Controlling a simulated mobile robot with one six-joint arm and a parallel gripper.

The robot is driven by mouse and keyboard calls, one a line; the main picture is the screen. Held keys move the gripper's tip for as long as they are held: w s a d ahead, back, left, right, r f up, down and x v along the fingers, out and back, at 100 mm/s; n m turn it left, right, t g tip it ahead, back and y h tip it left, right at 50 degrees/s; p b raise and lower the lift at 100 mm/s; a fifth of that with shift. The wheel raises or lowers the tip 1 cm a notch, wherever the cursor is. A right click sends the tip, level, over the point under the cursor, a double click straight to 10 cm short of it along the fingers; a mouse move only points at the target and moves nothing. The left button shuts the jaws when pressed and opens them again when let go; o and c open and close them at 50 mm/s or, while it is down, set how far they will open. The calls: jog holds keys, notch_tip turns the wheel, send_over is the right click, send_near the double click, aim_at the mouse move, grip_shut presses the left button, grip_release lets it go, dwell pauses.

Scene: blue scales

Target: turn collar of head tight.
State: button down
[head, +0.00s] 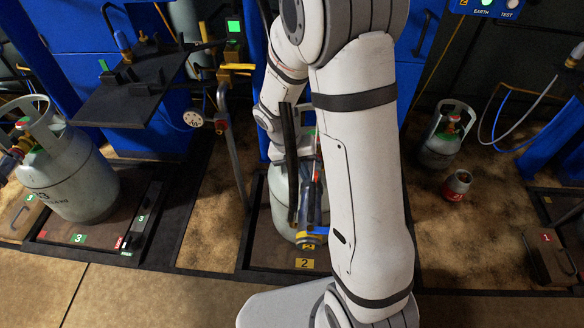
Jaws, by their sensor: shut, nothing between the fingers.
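My gripper (308,214) is a dark shape pointing down just above the collar. It looks shut with nothing held; whether it touches the head is not clear. The grey cylinder (281,205) of station 2 stands behind it, largely hidden by my arm and a dark upright bar (291,165).
A big grey cylinder (75,180) stands on scale 3 at the left. A smaller grey cylinder (440,145) and a small red-and-grey canister (458,185) stand on the floor at right. A gauge on a post (194,118) and a dark shelf (130,90) stand left of my arm.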

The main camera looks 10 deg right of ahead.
aim_at(315, 173)
jog(key=shift+s+d, duration=0.1)
jog(key=shift+d, duration=0.2)
jog(key=shift+d+r+p, duration=0.15)
jog(key=shift+p, duration=0.3)
jog(key=shift+s+d, duration=0.1)
jog(key=shift+d, duration=0.1)
jog(key=p, duration=0.1)
jog(key=d+p, duration=0.1)
jog(key=p, duration=0.2)
jog(key=shift+s+d+r, duration=0.25)
jog(key=shift+s+d, duration=0.05)
jog(key=shift+d, duration=0.1)
jog(key=shift+s+d+f+p, duration=0.2)
jog(key=shift+d+p, duration=0.45)
jog(key=shift+p, duration=0.1)
jog(key=shift+s+d+f+p, duration=0.2)
jog(key=shift+d+p, duration=0.15)
jog(key=shift+d, duration=0.05)
jog(key=shift+f, duration=0.1)
